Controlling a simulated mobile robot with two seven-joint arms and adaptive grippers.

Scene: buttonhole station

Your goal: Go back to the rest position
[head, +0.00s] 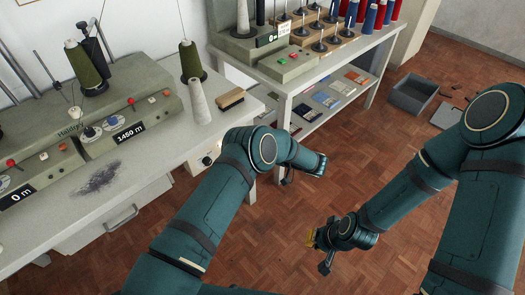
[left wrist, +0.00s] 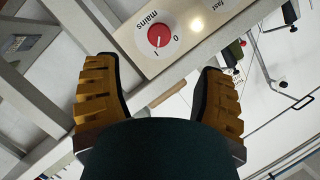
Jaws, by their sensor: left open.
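My left arm reaches up through the middle of the head view, and its gripper is mostly hidden there behind my own wrist, beside the bench corner. In the left wrist view the left gripper (left wrist: 158,72) shows two yellow-orange fingers wide apart with nothing between them. Beyond the fingers is a pale mains panel (left wrist: 130,38) with a red knob (left wrist: 158,35); I cannot tell the distance to it. My right gripper (head: 322,248) hangs low over the floor in the head view; small and seen at an angle, its opening is unclear.
The winder bench (head: 140,193) on the left carries machines, a green cone (head: 84,67), a grey cone (head: 199,103) and a brush (head: 230,99). A shelved table (head: 345,50) with thread spools stands behind. A grey bin (head: 412,93) sits on the parquet floor. Floor between my arms looks clear.

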